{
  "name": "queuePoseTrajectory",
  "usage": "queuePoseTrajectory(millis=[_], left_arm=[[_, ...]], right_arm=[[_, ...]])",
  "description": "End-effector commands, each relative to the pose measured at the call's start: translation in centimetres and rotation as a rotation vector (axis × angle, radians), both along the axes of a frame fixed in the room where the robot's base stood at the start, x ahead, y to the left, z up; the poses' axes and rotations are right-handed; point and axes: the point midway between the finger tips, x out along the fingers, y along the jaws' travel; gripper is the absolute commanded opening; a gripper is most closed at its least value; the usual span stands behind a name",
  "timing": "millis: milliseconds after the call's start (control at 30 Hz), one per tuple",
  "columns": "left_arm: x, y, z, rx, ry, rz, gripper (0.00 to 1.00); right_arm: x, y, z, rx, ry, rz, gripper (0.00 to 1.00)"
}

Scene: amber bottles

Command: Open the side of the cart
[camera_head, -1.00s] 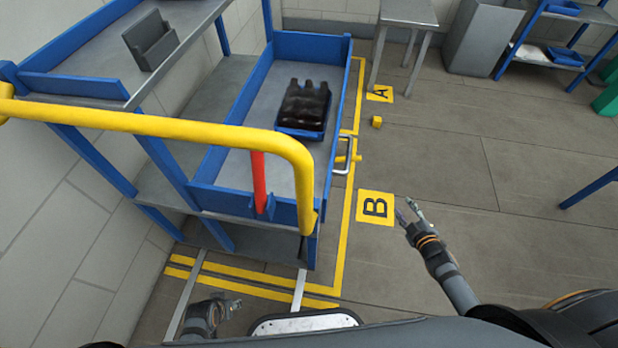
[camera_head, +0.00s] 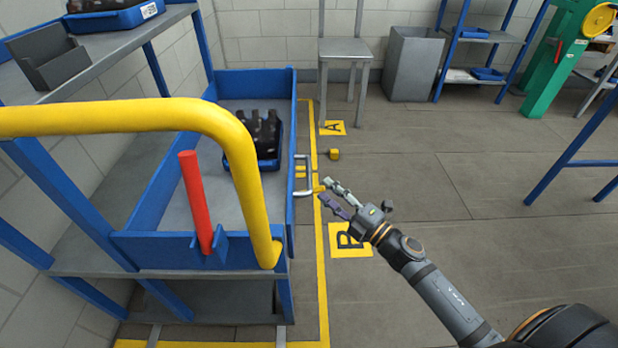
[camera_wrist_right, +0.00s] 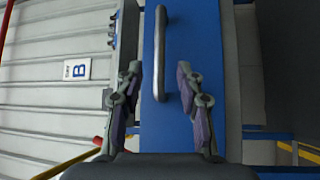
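The blue cart (camera_head: 140,240) stands at the left in the head view, with a blue side panel (camera_head: 291,130) along its right side. A grey bar handle (camera_head: 308,175) sticks out from that panel. In the right wrist view the handle (camera_wrist_right: 161,55) runs upright on the blue panel (camera_wrist_right: 190,40), between and ahead of my fingers. My right gripper (camera_head: 325,193) is open and close to the handle, to its right in the head view. Its two fingers also show in the right wrist view (camera_wrist_right: 158,85), apart and with nothing clearly between the tips. My left gripper is out of view.
A blue crate of dark bottles (camera_head: 268,155) sits on the cart bed. A yellow rail (camera_head: 110,118) and a red lever (camera_head: 196,200) are at the cart's near end. A small yellow block (camera_head: 334,154) lies on the floor. The floor to the right is mostly clear.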

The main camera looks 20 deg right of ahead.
Motion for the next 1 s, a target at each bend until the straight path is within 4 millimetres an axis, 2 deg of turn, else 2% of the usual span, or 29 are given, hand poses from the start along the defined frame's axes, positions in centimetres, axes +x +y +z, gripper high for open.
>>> queuePoseTrajectory(millis=[33, 200, 400, 767, 1000], left_arm=[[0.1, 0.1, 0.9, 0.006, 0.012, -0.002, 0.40], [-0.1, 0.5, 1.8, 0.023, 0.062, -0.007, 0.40], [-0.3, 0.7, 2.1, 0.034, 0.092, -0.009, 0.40], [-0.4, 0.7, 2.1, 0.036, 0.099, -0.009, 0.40], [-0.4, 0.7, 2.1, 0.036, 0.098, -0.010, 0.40]], right_arm=[[0.7, 0.3, 0.7, 0.006, -0.005, -0.004, 0.37], [3.1, 1.6, 1.0, 0.007, -0.002, -0.003, 0.37], [5.7, 3.1, 1.1, 0.005, 0.000, -0.001, 0.37], [6.4, 3.5, 1.0, 0.001, 0.002, 0.002, 0.37], [6.3, 3.5, 1.0, 0.001, 0.003, 0.001, 0.08]])
